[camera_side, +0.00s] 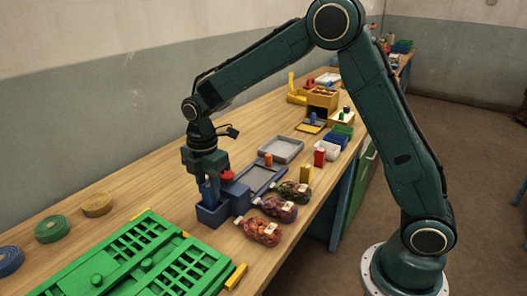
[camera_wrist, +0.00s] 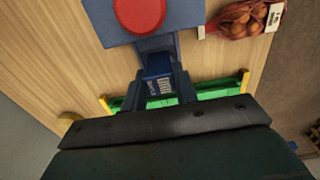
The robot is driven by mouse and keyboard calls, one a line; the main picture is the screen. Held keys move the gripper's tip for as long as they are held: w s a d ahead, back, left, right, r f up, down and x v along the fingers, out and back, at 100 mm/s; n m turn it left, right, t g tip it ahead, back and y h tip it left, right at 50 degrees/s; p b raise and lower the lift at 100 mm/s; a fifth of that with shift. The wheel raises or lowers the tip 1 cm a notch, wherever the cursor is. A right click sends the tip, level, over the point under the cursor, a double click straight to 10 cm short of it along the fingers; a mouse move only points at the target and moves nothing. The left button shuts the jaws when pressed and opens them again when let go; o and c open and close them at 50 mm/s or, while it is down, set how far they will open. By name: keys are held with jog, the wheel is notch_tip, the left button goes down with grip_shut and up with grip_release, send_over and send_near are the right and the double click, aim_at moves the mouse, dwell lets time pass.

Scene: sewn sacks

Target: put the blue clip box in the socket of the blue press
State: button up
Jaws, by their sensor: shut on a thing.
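The blue press (camera_side: 238,198) stands on the wooden bench, with a red button (camera_side: 227,175) on top and an open blue socket (camera_side: 212,214) at its front left. My gripper (camera_side: 209,186) points straight down over the socket. It is shut on the blue clip box (camera_side: 211,192), which is upright with its lower end at the socket's mouth; how deep it sits I cannot tell. In the wrist view the clip box (camera_wrist: 160,86) shows a pale printed label between the fingers, close to the press (camera_wrist: 178,14) and its red button (camera_wrist: 140,12).
A green slotted tray (camera_side: 150,262) lies just in front. Several net bags, one with reddish contents (camera_side: 260,231), line the right edge. A grey tray (camera_side: 281,150) and small boxes stand farther back. Tape rolls, one green (camera_side: 52,229), lie left; bench between is bare.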

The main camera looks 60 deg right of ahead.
aim_at(208, 185)
jog(key=shift+f, duration=0.25)
jog(key=shift+f, duration=0.15)
jog(key=o, duration=1)
jog(key=shift+c, duration=0.2)
notch_tip(208, 185, up, 12)
jog(key=shift+r, duration=0.2)
dwell(0.4)
